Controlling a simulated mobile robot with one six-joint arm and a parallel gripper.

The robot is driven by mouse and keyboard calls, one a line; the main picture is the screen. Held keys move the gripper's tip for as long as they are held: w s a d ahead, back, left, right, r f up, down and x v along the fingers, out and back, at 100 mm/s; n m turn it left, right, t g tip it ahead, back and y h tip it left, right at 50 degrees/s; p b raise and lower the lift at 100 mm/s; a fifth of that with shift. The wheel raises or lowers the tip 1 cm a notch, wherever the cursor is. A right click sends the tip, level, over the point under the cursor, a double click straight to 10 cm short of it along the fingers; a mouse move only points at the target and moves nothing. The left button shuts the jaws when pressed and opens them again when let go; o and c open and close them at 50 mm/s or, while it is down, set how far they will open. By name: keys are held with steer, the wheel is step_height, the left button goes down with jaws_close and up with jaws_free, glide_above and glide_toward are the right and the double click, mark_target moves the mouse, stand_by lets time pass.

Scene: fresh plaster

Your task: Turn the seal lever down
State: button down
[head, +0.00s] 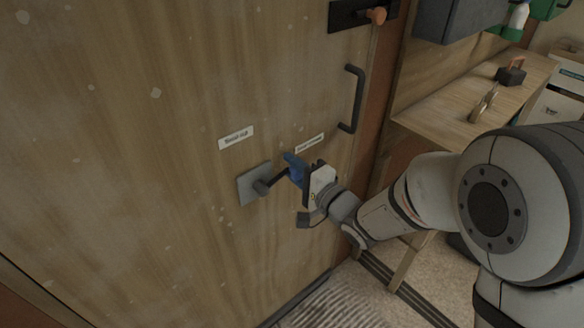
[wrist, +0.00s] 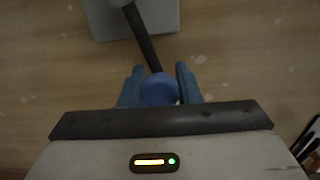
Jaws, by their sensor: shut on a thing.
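The seal lever (head: 275,181) is a dark rod on a square grey plate (head: 246,187) fixed to a wooden door. It points right and slightly up from its hub. In the wrist view the lever rod (wrist: 143,40) runs down from the plate (wrist: 105,20) to a round blue knob (wrist: 158,90). My gripper (head: 295,168) has blue fingers and is at the rod's outer end. In the wrist view my gripper (wrist: 160,82) is shut on the knob, one finger on each side. In the head view the fingers mostly hide the knob.
The wooden door (head: 120,130) has two white labels near the lever. A dark pull handle (head: 354,100) is up and right of my gripper, and a latch with an orange knob (head: 376,15) is above that. A wooden bench (head: 450,105) stands at the right.

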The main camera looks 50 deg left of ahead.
steer(key=c, duration=1.1)
jaws_free()
steer(key=shift+s+a, duration=0.1)
steer(key=shift+a, duration=0.05)
steer(key=shift+o, duration=0.2)
steer(key=d, duration=0.7)
steer(key=shift+s+d, duration=0.1)
steer(key=shift+d, duration=0.3)
